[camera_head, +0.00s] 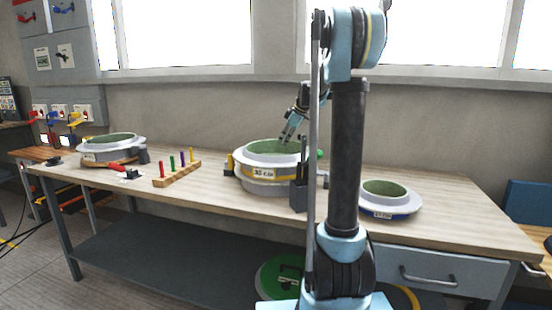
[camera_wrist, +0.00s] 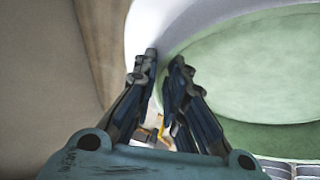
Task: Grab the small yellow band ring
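A round mould ring (camera_head: 262,171) with a yellow band and a "30" label stands on the workbench, right of centre. It has a pale grey-white rim and a green inside. My gripper (camera_head: 287,138) is above its rim, pointing down. In the wrist view, the white rim (camera_wrist: 150,25) and green inside (camera_wrist: 245,70) lie beyond my fingertips (camera_wrist: 165,60). The fingers are a little apart with nothing seen held between them. A small patch of yellow shows low between the fingers. Whether the fingers touch the rim cannot be told.
A smaller ring with a blue band (camera_head: 389,200) stands to the right. Another green-lined ring (camera_head: 111,147) is at the left. A wooden block with coloured pegs (camera_head: 177,173) stands between. A dark grey holder (camera_head: 299,188) is in front of the middle ring.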

